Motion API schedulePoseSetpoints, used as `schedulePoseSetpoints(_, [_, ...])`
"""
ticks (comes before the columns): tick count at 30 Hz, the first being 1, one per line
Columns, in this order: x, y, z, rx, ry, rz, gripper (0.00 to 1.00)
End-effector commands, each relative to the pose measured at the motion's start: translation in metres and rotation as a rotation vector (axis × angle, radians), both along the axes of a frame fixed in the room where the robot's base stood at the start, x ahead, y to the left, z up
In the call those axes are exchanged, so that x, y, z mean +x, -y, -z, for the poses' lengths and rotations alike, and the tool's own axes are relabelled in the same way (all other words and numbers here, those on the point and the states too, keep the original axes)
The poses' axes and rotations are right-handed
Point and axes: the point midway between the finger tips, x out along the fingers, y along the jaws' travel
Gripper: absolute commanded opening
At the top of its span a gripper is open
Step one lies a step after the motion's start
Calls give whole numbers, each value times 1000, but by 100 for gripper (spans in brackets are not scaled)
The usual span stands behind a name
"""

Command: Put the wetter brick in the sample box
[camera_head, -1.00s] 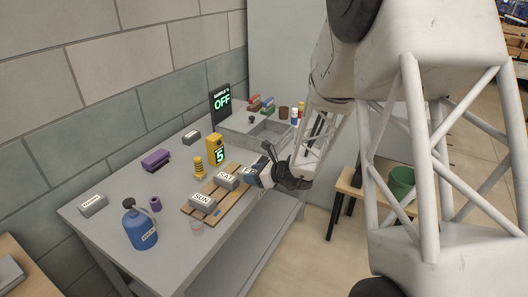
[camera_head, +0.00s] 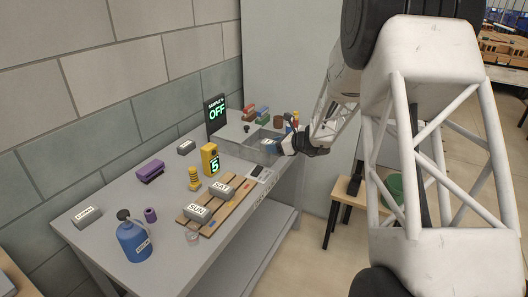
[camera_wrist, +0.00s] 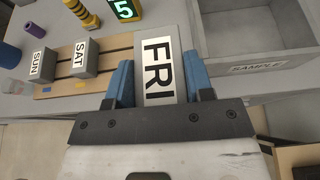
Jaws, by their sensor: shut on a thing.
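My gripper (camera_wrist: 160,85) is shut on a grey brick marked FRI (camera_wrist: 157,70) and holds it raised off the wooden board (camera_wrist: 117,45). In the head view my gripper (camera_head: 280,146) is beside the sample box (camera_head: 238,151), and the brick is mostly hidden. In the wrist view the open grey box, labelled SAMPLE (camera_wrist: 258,68), is right of the brick. Bricks marked SAT (camera_head: 220,187) and SUN (camera_head: 197,210) rest on the board. A yellow meter (camera_head: 209,154) behind the board shows 5.
A black sign (camera_head: 216,116) reads OFF. A blue jug (camera_head: 133,242), a clear cup (camera_head: 192,237), a purple tool (camera_head: 151,171) and a yellow ringed post (camera_head: 194,179) stand on the table. Coloured items (camera_head: 258,113) lie behind the box.

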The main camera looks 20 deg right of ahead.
Motion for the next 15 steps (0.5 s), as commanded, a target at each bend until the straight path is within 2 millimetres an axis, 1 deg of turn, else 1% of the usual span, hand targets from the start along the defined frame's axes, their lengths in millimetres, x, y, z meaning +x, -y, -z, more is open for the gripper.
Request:
schedulePoseSetpoints(8, [3,0,0,0,1,0,15])
schedulePoseSetpoints(11, [8,1,1,-1,1,0,15])
schedulePoseSetpoints(15, [22,3,2,0,1,0,15])
